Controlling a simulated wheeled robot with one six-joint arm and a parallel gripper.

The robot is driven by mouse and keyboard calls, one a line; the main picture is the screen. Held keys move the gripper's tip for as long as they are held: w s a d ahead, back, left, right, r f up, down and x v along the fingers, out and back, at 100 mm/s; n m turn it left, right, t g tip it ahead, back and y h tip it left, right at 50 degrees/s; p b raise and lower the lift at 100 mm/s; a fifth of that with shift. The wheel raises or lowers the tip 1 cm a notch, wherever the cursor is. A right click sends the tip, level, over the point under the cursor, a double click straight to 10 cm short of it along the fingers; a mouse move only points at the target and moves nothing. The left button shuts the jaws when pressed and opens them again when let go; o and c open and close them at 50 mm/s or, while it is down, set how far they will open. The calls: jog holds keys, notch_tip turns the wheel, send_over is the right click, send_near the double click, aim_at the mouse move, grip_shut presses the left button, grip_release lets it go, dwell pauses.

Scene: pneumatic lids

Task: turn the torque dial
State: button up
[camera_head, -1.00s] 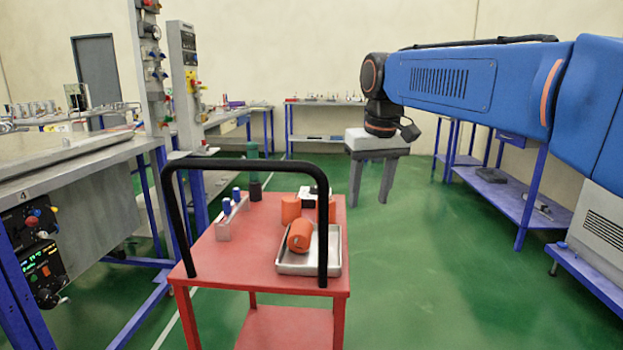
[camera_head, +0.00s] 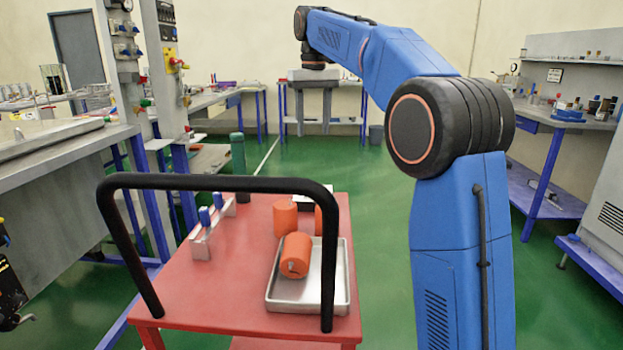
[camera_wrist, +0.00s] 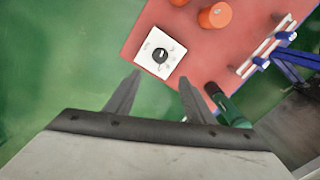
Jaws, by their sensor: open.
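The torque dial is a round black knob (camera_wrist: 160,55) with a light pointer mark, on the face of a white box. The white box (camera_wrist: 148,60) sits at the edge of the red cart top in the wrist view. In the head view the box (camera_head: 312,193) is partly hidden behind orange cylinders. My gripper (camera_wrist: 160,78) is open and empty, its two fingers spread on either side of the box's near edge in the picture. In the head view my gripper (camera_head: 313,122) reaches out beyond the cart, above its top. I cannot tell its exact height over the dial.
The red cart (camera_head: 190,290) carries orange cylinders (camera_head: 285,218), a metal tray (camera_head: 342,290), a rack with blue-topped items (camera_head: 200,242) and a dark green cylinder (camera_head: 237,155). A black handle (camera_head: 220,183) arches over its near end. Green floor lies beyond.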

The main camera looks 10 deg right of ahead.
notch_tip(320, 180, down, 17)
jog(key=shift+f, duration=0.15)
dwell(0.5)
jog(key=c, duration=1.1)
